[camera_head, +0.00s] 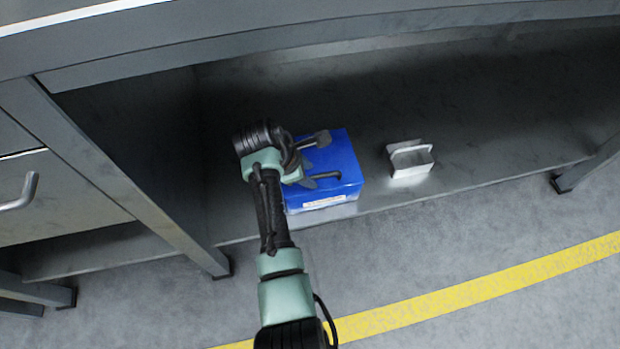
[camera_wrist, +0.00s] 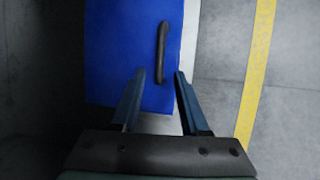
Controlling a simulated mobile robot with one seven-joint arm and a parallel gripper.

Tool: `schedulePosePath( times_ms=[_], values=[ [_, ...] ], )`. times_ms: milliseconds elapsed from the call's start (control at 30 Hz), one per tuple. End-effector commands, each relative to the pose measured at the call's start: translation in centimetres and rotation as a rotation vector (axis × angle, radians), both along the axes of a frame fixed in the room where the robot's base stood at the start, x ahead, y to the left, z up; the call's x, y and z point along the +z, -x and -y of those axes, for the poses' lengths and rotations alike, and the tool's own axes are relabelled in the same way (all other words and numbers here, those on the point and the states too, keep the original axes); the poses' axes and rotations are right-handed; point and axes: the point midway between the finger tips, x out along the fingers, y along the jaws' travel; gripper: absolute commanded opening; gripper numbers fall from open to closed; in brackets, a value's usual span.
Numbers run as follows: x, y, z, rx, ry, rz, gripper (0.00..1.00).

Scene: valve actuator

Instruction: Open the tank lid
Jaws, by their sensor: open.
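The tank is a blue box (camera_head: 340,160) on the low metal shelf under the bench, with a flat blue lid (camera_wrist: 120,50) that looks closed. A dark bar handle (camera_head: 325,175) lies on the lid; it also shows in the wrist view (camera_wrist: 161,52), running lengthwise. My gripper (camera_head: 315,160) is over the box from the left in the head view. In the wrist view, my gripper's two fingers (camera_wrist: 158,73) are apart, with the near end of the handle ahead between their tips. Nothing is held. My arm hides the box's left part in the head view.
A small silver metal holder (camera_head: 411,160) stands on the shelf to the right of the box. The bench top (camera_head: 300,35) overhangs above, and a bench leg (camera_head: 125,175) stands to the left. The shelf farther right is clear. A yellow line (camera_head: 450,295) crosses the floor.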

Motion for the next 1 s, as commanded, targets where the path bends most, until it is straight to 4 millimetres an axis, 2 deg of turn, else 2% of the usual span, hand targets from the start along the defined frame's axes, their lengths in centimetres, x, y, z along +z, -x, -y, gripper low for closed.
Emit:
schedulePosePath(
  times_ms=[100,467,700,733,1000],
  values=[
    [-1.07,-0.27,0.33,0.0,0.0,-0.001,0.45],
    [-1.2,-0.42,0.45,0.0,0.0,0.0,0.45],
    [-1.2,-0.4,0.43,0.0,0.0,0.0,0.03],
    [-1.2,-0.4,0.43,0.0,0.0,0.0,0.0],
    [-1.22,-0.38,0.43,0.0,0.0,-0.001,0.0]
  ],
)
